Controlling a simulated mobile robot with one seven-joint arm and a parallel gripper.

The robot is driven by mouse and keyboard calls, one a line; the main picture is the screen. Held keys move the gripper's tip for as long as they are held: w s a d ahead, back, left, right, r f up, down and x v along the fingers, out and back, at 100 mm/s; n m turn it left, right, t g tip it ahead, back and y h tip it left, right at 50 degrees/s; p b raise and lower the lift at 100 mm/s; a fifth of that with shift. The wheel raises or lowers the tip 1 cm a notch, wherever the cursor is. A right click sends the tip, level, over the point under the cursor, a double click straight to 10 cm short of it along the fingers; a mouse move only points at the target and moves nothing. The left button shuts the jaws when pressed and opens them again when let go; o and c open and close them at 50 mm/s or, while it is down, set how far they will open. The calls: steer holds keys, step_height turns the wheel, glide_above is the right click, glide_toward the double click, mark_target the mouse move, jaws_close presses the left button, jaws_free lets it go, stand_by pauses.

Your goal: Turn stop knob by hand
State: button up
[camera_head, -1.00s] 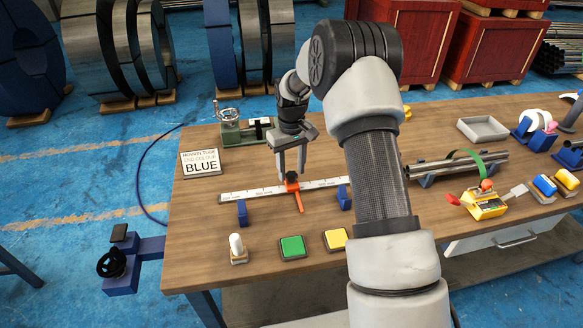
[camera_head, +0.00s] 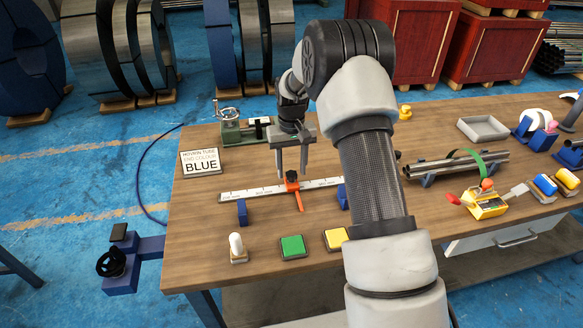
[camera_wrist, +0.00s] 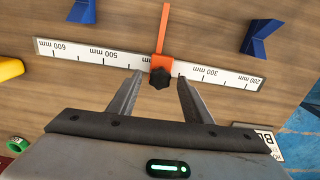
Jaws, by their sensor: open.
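The stop knob (camera_head: 291,175) is a small black lobed knob on an orange stop (camera_head: 293,186). The stop sits across a white ruler bar (camera_head: 250,193) marked in mm. The knob also shows in the wrist view (camera_wrist: 160,78), where the orange stop (camera_wrist: 164,40) has a long arm reaching to the picture's top. My gripper (camera_head: 291,176) points down over the knob, its two fingers apart on either side in the head view. In the wrist view the open fingers (camera_wrist: 156,82) lie left and right of the knob, with gaps. I cannot tell its height above the knob.
Blue supports (camera_head: 242,212) stand near the ruler. A green pad (camera_head: 293,247), a yellow pad (camera_head: 335,239) and a white-topped stamp (camera_head: 237,246) lie in front. A sign reading BLUE (camera_head: 200,163) and a green vise (camera_head: 232,128) stand left and behind. Tubes (camera_head: 455,165) lie right.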

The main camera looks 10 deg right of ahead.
steer(key=shift+r, duration=0.1)
steer(key=shift+r+p, duration=1.8)
steer(key=shift+r, duration=1.15)
